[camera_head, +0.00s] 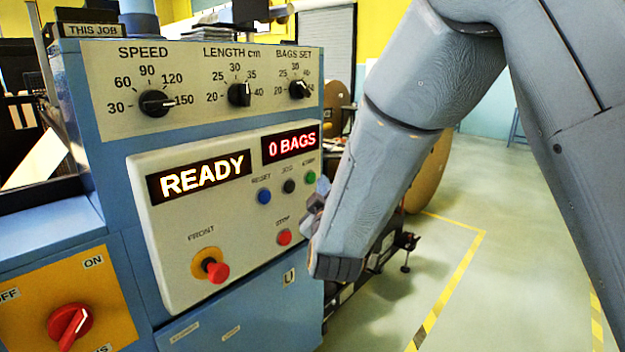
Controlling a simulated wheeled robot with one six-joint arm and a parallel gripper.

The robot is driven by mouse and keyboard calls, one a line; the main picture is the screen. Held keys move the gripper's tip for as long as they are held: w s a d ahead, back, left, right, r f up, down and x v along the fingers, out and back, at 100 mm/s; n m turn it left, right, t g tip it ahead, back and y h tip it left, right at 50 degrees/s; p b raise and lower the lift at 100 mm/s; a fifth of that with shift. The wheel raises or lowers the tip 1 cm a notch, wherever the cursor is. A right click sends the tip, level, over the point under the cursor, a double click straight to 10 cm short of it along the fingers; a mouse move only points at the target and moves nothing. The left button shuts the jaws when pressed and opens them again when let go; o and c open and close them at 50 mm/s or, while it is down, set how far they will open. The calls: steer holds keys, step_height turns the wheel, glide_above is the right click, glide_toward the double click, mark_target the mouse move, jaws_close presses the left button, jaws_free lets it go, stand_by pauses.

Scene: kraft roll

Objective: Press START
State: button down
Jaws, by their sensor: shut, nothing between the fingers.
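The control panel (175,235) is a pale box on the front of a blue machine. Its green button (310,178) sits at the upper right under a small label that looks like START. Beside it are a dark JOG button (289,186) and a blue RESET button (264,196). A red STOP button (284,237) is below. The display (199,178) reads READY, and the counter (291,144) reads 0 BAGS. My gripper (321,190) is shut and empty, just right of and below the green button. My arm partly hides it; I cannot tell whether it touches the panel.
A red mushroom button (216,270) marked FRONT juts from the panel's lower left. A red rotary switch (70,325) is at bottom left. The SPEED (157,103), LENGTH (240,94) and BAGS SET (299,89) knobs are above. Open floor lies right, with yellow lines.

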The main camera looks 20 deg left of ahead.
steer(key=shift+a, duration=0.1)
stand_by(0.6)
steer(key=shift+w+a, duration=0.15)
steer(key=shift+a, duration=0.15)
